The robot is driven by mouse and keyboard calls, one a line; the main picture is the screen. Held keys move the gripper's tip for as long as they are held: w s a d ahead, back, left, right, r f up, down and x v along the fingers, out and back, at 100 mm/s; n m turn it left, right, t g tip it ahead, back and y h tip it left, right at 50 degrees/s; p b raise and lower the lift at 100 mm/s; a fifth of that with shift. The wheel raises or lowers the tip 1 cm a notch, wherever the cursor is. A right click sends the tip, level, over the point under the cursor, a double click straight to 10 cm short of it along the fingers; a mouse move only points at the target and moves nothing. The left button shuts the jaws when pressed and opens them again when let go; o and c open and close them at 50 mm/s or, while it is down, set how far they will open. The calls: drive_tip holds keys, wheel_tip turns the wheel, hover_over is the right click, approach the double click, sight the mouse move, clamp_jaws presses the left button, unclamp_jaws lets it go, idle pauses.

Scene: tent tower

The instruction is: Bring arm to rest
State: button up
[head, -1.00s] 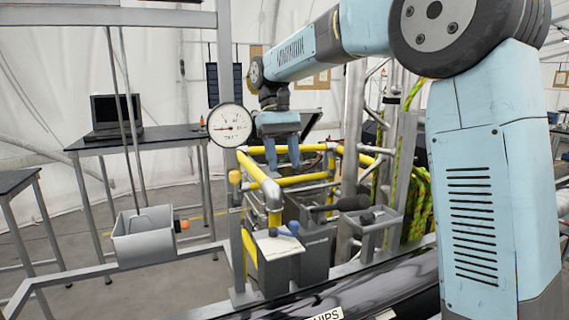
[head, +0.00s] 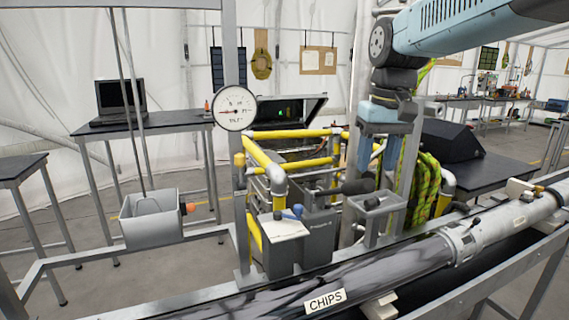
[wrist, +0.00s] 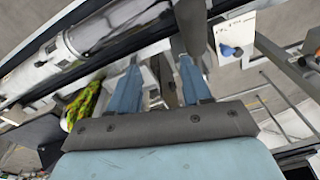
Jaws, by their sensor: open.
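My gripper (head: 373,152) hangs pointing down at the right of the yellow pipe frame in the head view, below my blue arm at the top right. Its two blue fingers are apart with nothing held between them. In the wrist view the fingers of my gripper (wrist: 160,88) spread to either side, with grey metal parts seen beyond the gap. I cannot tell how close the fingertips are to those parts.
A yellow pipe frame (head: 262,160), a grey box with a white top (head: 277,228) and a gauge (head: 235,108) stand left of my gripper. Green-yellow rope (head: 428,190) hangs close right. A long pipe labelled CHIPS (head: 400,262) runs in front. A grey bin (head: 150,220) is at left.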

drive_tip(key=s+d+f+t, duration=0.2)
drive_tip(key=s+f, duration=0.1)
drive_tip(key=s, duration=0.2)
drive_tip(key=s+d+f+m+t, duration=0.1)
drive_tip(key=s+d+f+t, duration=0.1)
drive_tip(key=s, duration=0.4)
wheel_tip(320, 180, down, 2)
drive_tip(key=shift+s+d+m+t+h, duration=0.25)
drive_tip(key=shift+d+m+t+h, duration=0.05)
drive_tip(key=shift+d, duration=0.45)
